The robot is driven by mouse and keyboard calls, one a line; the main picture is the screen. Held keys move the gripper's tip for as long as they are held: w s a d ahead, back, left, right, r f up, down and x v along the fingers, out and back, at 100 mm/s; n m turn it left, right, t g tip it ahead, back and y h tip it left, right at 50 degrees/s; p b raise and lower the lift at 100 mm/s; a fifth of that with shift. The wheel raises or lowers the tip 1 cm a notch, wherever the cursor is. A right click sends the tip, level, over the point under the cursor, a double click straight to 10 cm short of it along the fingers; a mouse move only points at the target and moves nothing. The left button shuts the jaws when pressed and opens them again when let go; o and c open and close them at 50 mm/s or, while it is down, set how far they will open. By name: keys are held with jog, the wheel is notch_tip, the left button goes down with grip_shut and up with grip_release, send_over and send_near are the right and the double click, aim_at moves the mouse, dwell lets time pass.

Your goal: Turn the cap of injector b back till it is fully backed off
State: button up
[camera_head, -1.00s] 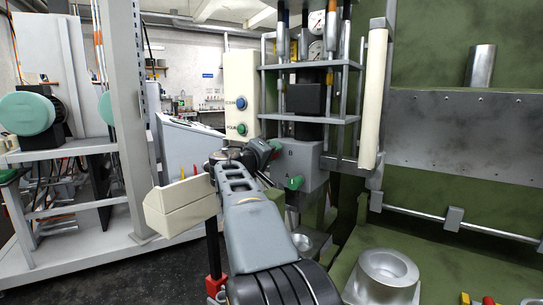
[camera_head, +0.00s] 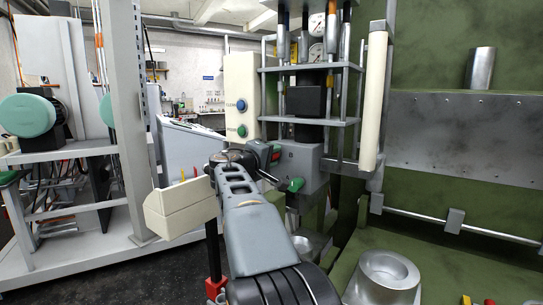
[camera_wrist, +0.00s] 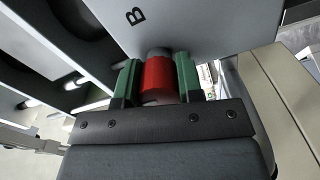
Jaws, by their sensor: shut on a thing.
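The red cap of injector b (camera_wrist: 158,85) sticks out of the grey block (camera_wrist: 205,25) beside the letter B in the wrist view. A short grey collar shows between cap and block. My gripper (camera_wrist: 157,76) has one green-padded finger on each side of the cap and is shut on it. In the head view my gripper (camera_head: 274,154) is at the left face of the grey block (camera_head: 311,165), with a bit of red showing at its fingers. How far the cap is turned cannot be told.
A green knob (camera_head: 295,184) sticks out of the block just below my gripper. A cream panel (camera_head: 240,95) with blue and green buttons stands above and behind. Metal shelves and rods rise over the block. A metal cup (camera_head: 388,270) stands at lower right.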

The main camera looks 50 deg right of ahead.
aim_at(282, 140)
jog(key=o, duration=0.9)
notch_tip(282, 140, up, 3)
jog(key=shift+r+p, duration=0.15)
jog(key=shift+p, duration=0.4)
jog(key=s+a+r, duration=0.6)
jog(key=s, duration=0.1)
jog(key=s+a+r, duration=0.3)
jog(key=shift+s+r, duration=0.35)
